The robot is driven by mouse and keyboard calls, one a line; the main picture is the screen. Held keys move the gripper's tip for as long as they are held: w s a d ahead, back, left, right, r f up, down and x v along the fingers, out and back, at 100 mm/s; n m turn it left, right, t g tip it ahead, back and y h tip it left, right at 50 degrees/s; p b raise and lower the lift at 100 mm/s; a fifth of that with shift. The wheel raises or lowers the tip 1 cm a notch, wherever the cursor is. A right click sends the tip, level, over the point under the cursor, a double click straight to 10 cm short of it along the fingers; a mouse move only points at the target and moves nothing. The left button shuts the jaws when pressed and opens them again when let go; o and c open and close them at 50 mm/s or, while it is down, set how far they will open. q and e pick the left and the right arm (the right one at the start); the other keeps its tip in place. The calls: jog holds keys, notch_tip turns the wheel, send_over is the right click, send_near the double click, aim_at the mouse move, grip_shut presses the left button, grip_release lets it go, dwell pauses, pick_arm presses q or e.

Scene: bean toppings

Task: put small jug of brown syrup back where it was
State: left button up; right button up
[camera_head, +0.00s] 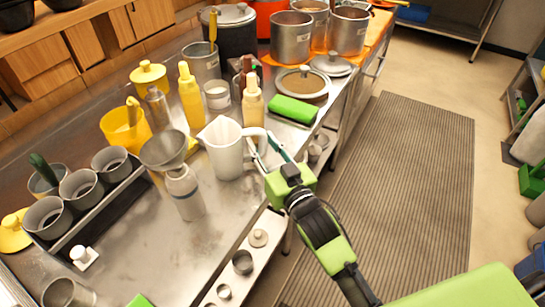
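A white jug (226,153) stands upright near the front edge of the steel counter (215,235), with its handle on the right. Its contents cannot be made out, so I cannot tell whether it holds brown syrup. My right gripper (262,146) reaches in from the lower right. Its fingers are apart on either side of the jug's handle, with a visible gap; firm contact cannot be seen. My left gripper is not in view; only a green patch shows at the bottom edge.
A funnel (165,150) over a pale bottle (185,192) stands close left of the jug. A beige squeeze bottle (253,103) and yellow bottle (190,95) stand behind. Grey cups (82,187) stand at left. The front counter is mostly clear.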

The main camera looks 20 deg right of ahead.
jog(key=s+d+p, duration=0.2)
jog(key=s, duration=0.9)
jog(key=shift+s, duration=0.25)
